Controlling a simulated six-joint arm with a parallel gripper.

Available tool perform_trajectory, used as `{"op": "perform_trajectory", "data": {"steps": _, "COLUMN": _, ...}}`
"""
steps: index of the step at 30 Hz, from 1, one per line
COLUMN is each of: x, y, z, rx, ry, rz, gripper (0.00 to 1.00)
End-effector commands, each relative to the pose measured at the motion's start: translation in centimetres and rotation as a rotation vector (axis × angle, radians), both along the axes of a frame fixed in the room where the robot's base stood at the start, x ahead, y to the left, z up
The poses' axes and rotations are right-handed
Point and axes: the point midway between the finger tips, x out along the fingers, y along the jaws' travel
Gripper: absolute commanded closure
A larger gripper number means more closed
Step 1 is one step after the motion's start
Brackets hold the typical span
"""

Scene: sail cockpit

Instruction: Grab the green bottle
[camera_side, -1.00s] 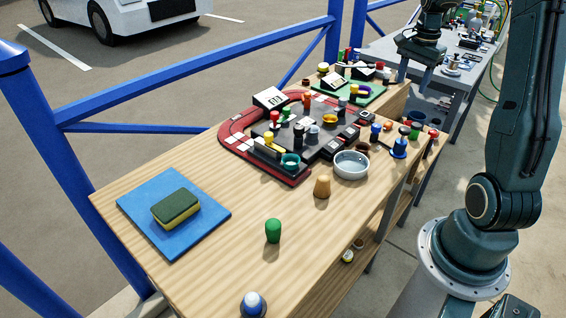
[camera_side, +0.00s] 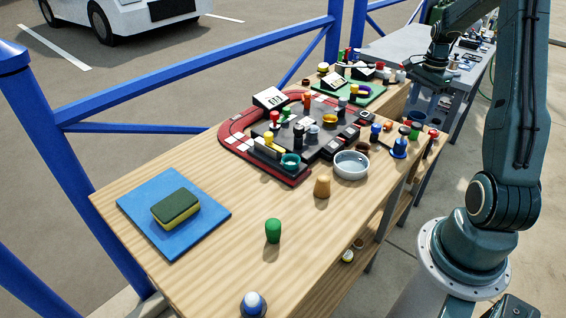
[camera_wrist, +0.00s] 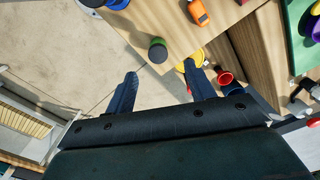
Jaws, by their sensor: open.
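A green rounded, bottle-like piece (camera_side: 273,231) stands upright alone on the wooden table near its front in the side view. A smaller green piece (camera_side: 415,131) stands near the table's right edge; a dark piece with a green top (camera_wrist: 157,50) in the wrist view looks like this one. I cannot tell for certain which is the bottle. My gripper (camera_side: 430,82) is above the far right end of the table, far from the front green piece. In the wrist view my gripper (camera_wrist: 160,70) has its fingers apart, with the green-topped piece in view just beyond the gap between them.
Blue rails (camera_side: 210,60) run behind.

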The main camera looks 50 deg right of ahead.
Motion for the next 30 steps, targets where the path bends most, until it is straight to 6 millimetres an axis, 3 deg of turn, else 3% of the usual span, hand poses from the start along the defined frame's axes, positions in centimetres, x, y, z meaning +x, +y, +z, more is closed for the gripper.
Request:
{"op": "perform_trajectory", "data": {"steps": 9, "x": 0.0, "y": 0.0, "z": -4.1, "rx": 0.001, "ry": 0.0, "rz": 0.001, "gripper": 0.46}}
{"op": "perform_trajectory", "data": {"steps": 21, "x": -0.1, "y": 0.1, "z": -5.0, "rx": 0.0, "ry": 0.0, "rz": 0.0, "gripper": 0.46}}
{"op": "perform_trajectory", "data": {"steps": 30, "x": -0.4, "y": 0.2, "z": -8.1, "rx": 0.002, "ry": 0.001, "rz": 0.0, "gripper": 0.46}}
